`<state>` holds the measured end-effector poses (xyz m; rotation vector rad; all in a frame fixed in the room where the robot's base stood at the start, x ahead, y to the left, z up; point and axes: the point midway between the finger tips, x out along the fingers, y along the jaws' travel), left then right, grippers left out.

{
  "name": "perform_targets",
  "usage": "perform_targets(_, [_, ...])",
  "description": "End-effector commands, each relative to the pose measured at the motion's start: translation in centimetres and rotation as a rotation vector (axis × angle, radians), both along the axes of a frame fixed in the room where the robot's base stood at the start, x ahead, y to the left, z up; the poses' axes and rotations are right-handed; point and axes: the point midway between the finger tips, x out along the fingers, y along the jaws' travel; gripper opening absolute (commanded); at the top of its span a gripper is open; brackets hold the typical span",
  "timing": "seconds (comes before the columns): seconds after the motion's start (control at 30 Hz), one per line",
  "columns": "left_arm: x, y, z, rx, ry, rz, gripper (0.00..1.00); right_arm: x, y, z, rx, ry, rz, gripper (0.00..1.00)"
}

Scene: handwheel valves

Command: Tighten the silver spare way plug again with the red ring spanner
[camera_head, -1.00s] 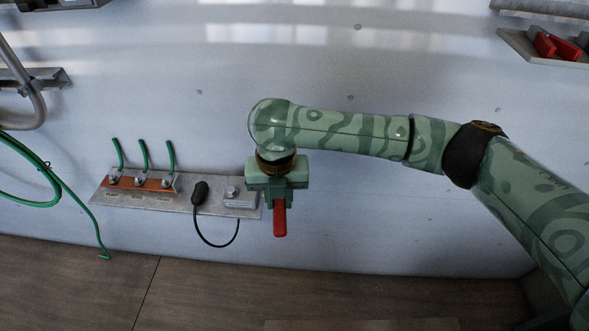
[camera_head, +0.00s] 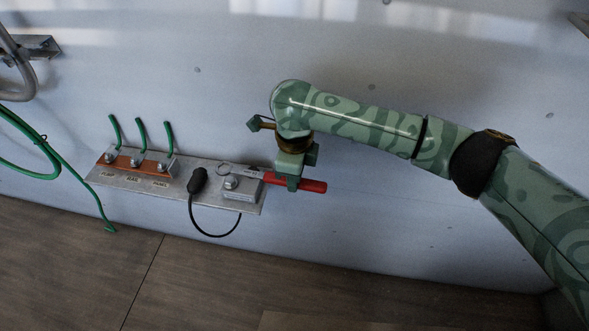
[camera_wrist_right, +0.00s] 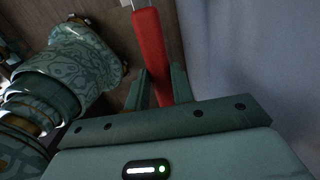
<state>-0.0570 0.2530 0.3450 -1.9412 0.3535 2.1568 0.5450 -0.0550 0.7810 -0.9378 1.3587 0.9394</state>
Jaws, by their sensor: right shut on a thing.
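The red ring spanner (camera_head: 314,186) lies roughly level, its silver shank and ring end pointing left. My right gripper (camera_head: 292,182) is shut around its red handle, which also shows between the fingers in the right wrist view (camera_wrist_right: 150,50). The silver spare way plug (camera_head: 231,183) sits on a small grey block at the right end of the wall plate. The spanner's ring appears just above and left of the plug; I cannot tell whether they touch. My left gripper is not in view.
The grey plate (camera_head: 180,196) carries a copper bar (camera_head: 135,164) with several silver bolts and green wires at left. A black plug-like piece (camera_head: 197,181) with a looping black cable (camera_head: 200,232) is close to the spare way block.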

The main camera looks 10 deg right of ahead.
Motion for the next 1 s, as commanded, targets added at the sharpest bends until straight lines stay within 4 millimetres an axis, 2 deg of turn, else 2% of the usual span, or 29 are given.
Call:
perform_targets(0.03, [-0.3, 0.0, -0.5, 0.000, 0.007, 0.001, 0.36, 0.0, 0.0, -0.8, 0.000, 0.003, 0.000, 0.00])
perform_targets(0.37, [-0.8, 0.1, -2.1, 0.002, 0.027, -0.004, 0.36, 0.0, 0.0, -3.4, 0.000, 0.002, -0.001, 0.00])
perform_targets(0.5, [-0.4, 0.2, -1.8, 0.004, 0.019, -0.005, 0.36, 0.0, 0.0, -2.9, 0.001, -0.001, -0.001, 0.00])
perform_targets(1.0, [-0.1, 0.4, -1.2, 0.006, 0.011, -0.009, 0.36, -0.3, -0.5, -3.0, 0.003, -0.003, -0.002, 0.00])
